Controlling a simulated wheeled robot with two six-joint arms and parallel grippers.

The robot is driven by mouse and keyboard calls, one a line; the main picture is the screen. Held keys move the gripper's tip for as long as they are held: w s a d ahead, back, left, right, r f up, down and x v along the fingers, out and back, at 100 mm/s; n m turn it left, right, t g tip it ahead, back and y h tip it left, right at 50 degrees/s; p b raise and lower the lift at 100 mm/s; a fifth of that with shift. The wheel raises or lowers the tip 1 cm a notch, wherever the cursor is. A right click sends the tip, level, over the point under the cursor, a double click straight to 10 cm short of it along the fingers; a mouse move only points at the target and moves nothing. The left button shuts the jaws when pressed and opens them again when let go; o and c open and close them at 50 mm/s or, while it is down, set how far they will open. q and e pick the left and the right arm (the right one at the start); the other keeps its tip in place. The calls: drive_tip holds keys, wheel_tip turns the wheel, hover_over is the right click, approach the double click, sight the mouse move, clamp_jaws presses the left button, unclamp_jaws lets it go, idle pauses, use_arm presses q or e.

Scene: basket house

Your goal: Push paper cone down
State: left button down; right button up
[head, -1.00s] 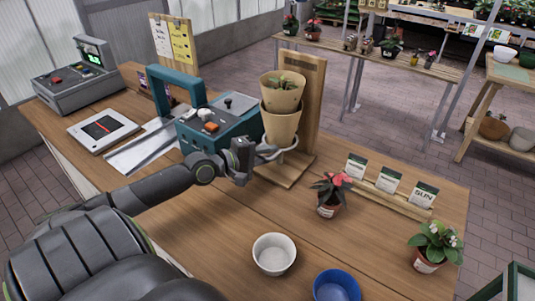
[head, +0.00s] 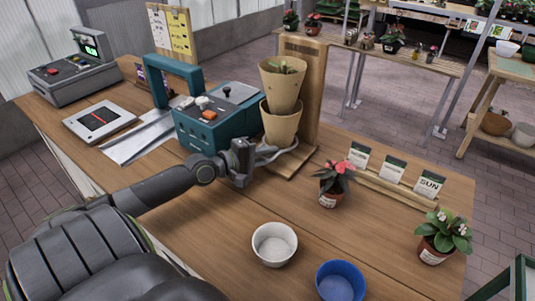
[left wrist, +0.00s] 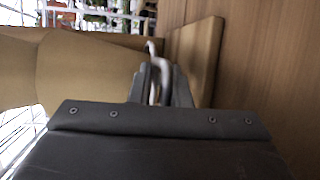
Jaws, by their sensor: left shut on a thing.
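Two tan paper cones stand one above the other against a wooden stand (head: 303,75). The upper cone (head: 285,92) holds a small green plant (head: 281,67), and its narrow end sits in the mouth of the lower cone (head: 281,125). A pale grey curved loop (head: 268,153) runs beside the base of the lower cone. My left gripper (head: 250,160) is shut on this loop, left of the cone's base. In the left wrist view, its fingers (left wrist: 161,85) close around the loop (left wrist: 153,72), with tan cone surface (left wrist: 85,70) at left. My right gripper is not in view.
A teal machine (head: 213,120) stands close behind my left gripper. A white bowl (head: 274,245), a blue bowl (head: 340,282) and two potted plants, one with red leaves (head: 332,185) and one with white flowers (head: 440,238), stand to the front and right. Bare tabletop lies between.

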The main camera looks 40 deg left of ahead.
use_arm(q)
drive_tip(key=c, duration=1.5)
unclamp_jaws()
drive_tip(key=shift+s, duration=0.1)
drive_tip(key=v, duration=0.8)
drive_tip(key=shift+s+a+b, duration=0.1)
drive_tip(key=shift+s+b, duration=0.2)
drive_tip(key=shift+s, duration=0.05)
drive_tip(key=p+v, duration=0.1)
drive_tip(key=v, duration=0.2)
drive_tip(key=p+v, duration=0.2)
drive_tip(key=v, duration=0.2)
drive_tip(key=shift+s+a+r, duration=0.1)
drive_tip(key=shift+s+r, duration=0.15)
drive_tip(key=shift+r, duration=0.05)
drive_tip(key=shift+s+a+p, duration=0.1)
drive_tip(key=shift+s+p, duration=0.2)
drive_tip(key=shift+s, duration=0.15)
drive_tip(key=shift+c, duration=0.3)
